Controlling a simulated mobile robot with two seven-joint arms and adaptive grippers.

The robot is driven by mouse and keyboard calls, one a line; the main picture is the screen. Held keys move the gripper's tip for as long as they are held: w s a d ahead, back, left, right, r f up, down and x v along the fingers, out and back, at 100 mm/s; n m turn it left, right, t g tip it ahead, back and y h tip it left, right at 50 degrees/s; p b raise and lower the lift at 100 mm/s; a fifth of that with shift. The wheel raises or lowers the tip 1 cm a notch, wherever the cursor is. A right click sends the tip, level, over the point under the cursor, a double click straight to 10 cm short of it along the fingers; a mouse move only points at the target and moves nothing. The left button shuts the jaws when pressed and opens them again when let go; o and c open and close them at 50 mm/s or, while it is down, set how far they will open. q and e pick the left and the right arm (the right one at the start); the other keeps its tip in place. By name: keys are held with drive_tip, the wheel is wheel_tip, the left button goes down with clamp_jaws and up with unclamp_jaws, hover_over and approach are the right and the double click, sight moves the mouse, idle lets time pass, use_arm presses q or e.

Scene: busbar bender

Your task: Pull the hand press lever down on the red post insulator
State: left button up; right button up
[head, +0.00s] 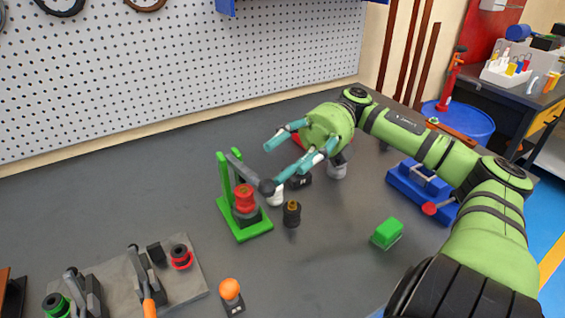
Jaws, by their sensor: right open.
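The hand press has a green base and frame (222,180) and stands upright on the dark bench. Its dark grey lever (244,172) slopes down to the right and ends in a round dark knob (267,187). The red post insulator (244,197) stands in the press on a dark seat, under the lever. My right gripper (272,164) is open, with teal fingers pointing left. Its lower fingertip is close to the lever knob; I cannot tell whether they touch. The upper finger is apart, behind the lever. My left gripper is not in view.
A black insulator (292,214) and a white piece (275,196) stand just right of the press. A plate with clamps (187,284) is at front left. The bench left of the press is clear.

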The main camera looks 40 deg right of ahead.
drive_tip(key=d, duration=0.1)
drive_tip(key=d+b, duration=0.1)
drive_tip(key=d, duration=0.1)
drive_tip(key=shift+w+f, duration=0.1)
drive_tip(key=shift+f, duration=0.2)
